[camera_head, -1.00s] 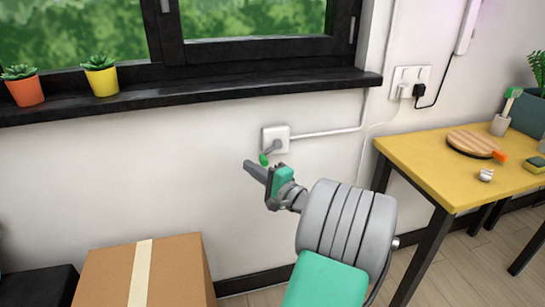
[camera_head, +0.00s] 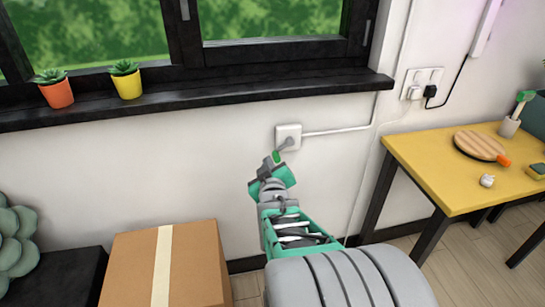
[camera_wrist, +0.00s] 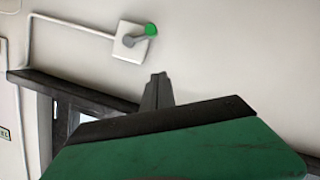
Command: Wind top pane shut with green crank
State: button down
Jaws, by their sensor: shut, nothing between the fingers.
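The crank is a grey arm with a green knob (camera_head: 276,156) on a white wall box (camera_head: 288,132) below the window sill. In the wrist view the green knob (camera_wrist: 151,30) and the white box (camera_wrist: 130,42) show near the top, apart from my fingers. My gripper (camera_wrist: 160,80) is shut and empty. In the head view my gripper (camera_head: 262,170) is just below and left of the knob; its fingertips are hard to make out there. The black-framed window (camera_head: 190,50) shows only its lower part; the top pane is out of view.
A black sill (camera_head: 200,105) juts out above the box, with orange (camera_head: 58,94) and yellow (camera_head: 129,86) plant pots. A cardboard box (camera_head: 195,265) stands below left. A yellow table (camera_head: 430,165) stands at right. A conduit (camera_head: 340,131) runs right from the wall box.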

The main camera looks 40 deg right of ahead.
send_over(274, 157)
jog(key=a, duration=0.4)
notch_tip(274, 157, down, 2)
jog(key=shift+n, duration=0.3)
jog(key=f, duration=0.1)
jog(key=s+d+f, duration=0.1)
jog(key=d+f+b, duration=0.1)
jog(key=shift+s+d+f, duration=0.1)
jog(key=shift+s+f, duration=0.1)
jog(key=shift+s, duration=0.05)
jog(key=shift+f, duration=0.1)
jog(key=f+b, duration=0.1)
jog(key=b, duration=0.2)
jog(key=shift+s+d+f, duration=0.15)
jog(key=shift+d+f, duration=0.1)
jog(key=shift+f, duration=0.15)
jog(key=shift+r, duration=0.15)
